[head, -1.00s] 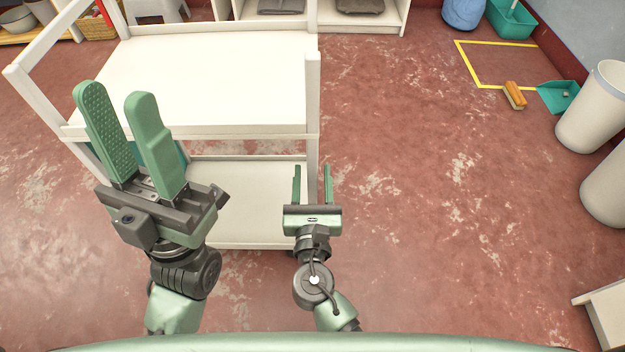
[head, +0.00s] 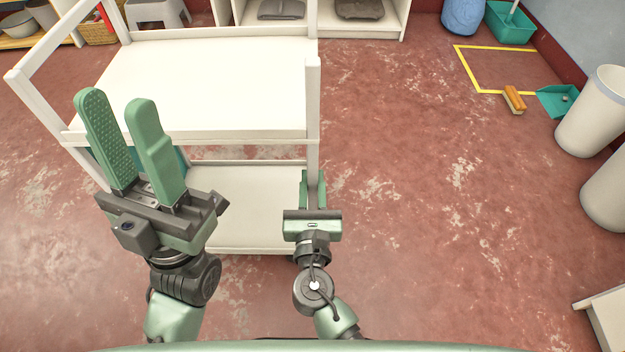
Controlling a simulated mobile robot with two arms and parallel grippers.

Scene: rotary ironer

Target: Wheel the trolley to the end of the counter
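The white trolley (head: 200,85) stands ahead on the left, with a top shelf, a lower shelf and upright corner posts. My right gripper (head: 312,190) is shut around its near right post, below the top shelf. My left gripper (head: 120,135) is in front of the trolley's near left side, its fingers apart and nothing between them. It hides part of the trolley's near left side. I cannot make out which thing is the counter.
A yellow-outlined rectangle (head: 482,93) is on the red floor at the far right, with a brush (head: 514,98) and teal dustpan (head: 558,100) beside it. Pale bins (head: 590,118) line the right. White shelving (head: 385,28) stands behind the trolley. Floor right of the trolley is clear.

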